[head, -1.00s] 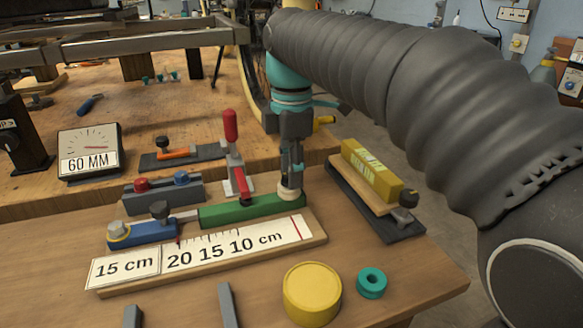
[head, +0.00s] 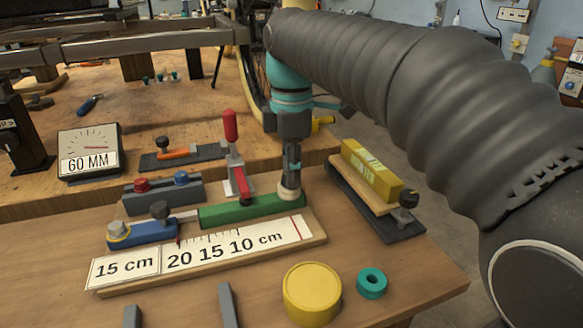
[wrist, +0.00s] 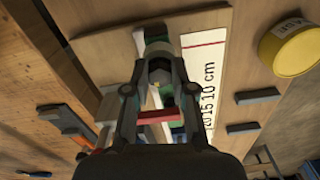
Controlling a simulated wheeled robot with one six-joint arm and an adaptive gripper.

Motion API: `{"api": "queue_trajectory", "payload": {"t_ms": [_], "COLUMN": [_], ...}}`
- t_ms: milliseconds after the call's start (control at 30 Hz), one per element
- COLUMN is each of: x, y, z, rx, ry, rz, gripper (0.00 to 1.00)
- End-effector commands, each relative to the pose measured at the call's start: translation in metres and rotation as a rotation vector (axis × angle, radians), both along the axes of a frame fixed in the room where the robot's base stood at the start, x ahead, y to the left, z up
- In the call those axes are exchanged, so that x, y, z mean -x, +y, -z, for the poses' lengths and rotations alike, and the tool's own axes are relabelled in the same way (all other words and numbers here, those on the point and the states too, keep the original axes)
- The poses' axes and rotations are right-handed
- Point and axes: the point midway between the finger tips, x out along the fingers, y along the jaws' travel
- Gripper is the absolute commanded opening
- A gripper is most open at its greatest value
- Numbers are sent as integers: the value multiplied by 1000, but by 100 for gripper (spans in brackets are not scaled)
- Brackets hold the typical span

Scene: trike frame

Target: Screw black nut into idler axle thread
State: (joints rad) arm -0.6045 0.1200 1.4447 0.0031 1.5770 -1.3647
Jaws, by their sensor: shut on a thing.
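My gripper (head: 291,183) points straight down at the right end of the green block (head: 240,211) on the table. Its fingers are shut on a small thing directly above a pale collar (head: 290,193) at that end. The wrist view shows the closed fingers (wrist: 160,68) around a dark grey round piece. I take this for the black nut, but the fingers hide most of it. The idler axle thread is hidden beneath the fingertips, so I cannot tell how far the nut is on it.
A red-handled clamp (head: 231,140) stands just left of my gripper. A ruler board (head: 210,250) lies in front, and a yellow block on a black base (head: 372,172) lies to the right. A yellow round tin (head: 312,293) and teal ring (head: 372,283) are nearer.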

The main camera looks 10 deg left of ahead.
Motion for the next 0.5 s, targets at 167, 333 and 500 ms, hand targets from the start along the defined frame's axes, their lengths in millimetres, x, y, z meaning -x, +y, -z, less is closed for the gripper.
{"api": "queue_trajectory", "payload": {"t_ms": [167,333,500], "x": [0,1,1], "y": [0,0,0], "z": [0,0,0], "rx": [0,0,0], "ry": [0,-1,-1], "rz": [69,149,150], "gripper": [5,5,5]}}
